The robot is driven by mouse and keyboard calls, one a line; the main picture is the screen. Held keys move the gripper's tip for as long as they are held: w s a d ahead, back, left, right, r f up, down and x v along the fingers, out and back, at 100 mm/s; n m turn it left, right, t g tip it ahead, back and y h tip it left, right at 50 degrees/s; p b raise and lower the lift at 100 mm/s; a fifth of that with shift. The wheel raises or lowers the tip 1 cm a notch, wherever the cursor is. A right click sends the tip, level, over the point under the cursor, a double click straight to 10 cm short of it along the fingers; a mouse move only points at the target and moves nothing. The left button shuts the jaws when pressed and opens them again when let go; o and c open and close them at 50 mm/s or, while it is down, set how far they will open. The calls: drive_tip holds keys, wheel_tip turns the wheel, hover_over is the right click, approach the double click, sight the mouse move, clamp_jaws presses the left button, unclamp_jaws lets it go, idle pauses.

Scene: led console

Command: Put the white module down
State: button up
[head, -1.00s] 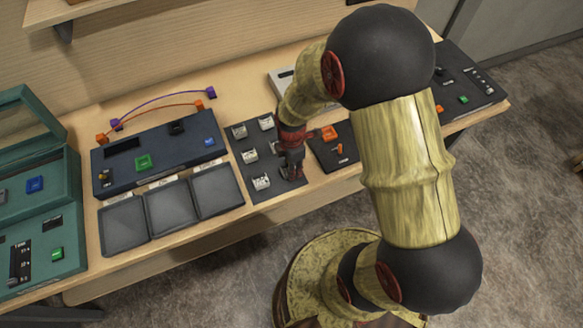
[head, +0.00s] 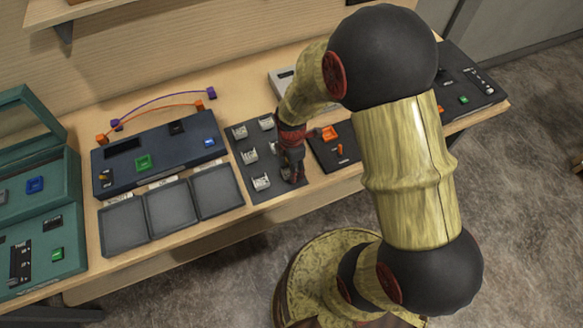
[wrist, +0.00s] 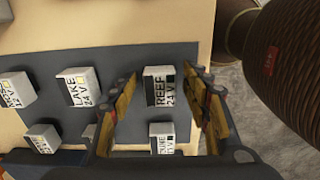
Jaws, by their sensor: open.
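Several white modules stand on a dark grey mat (head: 276,194), which is also in the wrist view (wrist: 120,62). My gripper (head: 293,177) is low over the mat's right side. In the wrist view its open fingers (wrist: 161,78) stand either side of a white module labelled REEF 24 V (wrist: 159,90). There is a gap at the left finger; the right finger is close to the module, and I cannot tell whether it touches. The module appears to sit upright on the mat. In the head view my gripper hides it.
Other white modules are close by: LAKE (wrist: 78,88) to the left and another (wrist: 162,138) just below. A dark panel with an orange block (head: 329,133) lies right of the mat. Left are three grey trays (head: 170,207) and a blue console (head: 160,150).

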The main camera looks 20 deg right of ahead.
drive_tip(key=s+r+m+t+p, duration=0.2)
drive_tip(key=r+m, duration=0.5)
drive_tip(key=r, duration=1.8)
drive_tip(key=s+a+r+m+t, duration=0.1)
drive_tip(key=s+r+m+t, duration=0.2)
drive_tip(key=s+r+m, duration=0.7)
drive_tip(key=shift+s+r+m+t+b, duration=0.2)
drive_tip(key=shift+s+m+t+b, duration=0.25)
drive_tip(key=shift+s, duration=0.3)
drive_tip(key=shift+f, duration=0.15)
wheel_tip(320, 180, down, 9)
drive_tip(key=b, duration=0.8)
drive_tip(key=shift+b, duration=0.4)
drive_tip(key=shift+a, duration=0.1)
drive_tip(key=shift+c, duration=1)
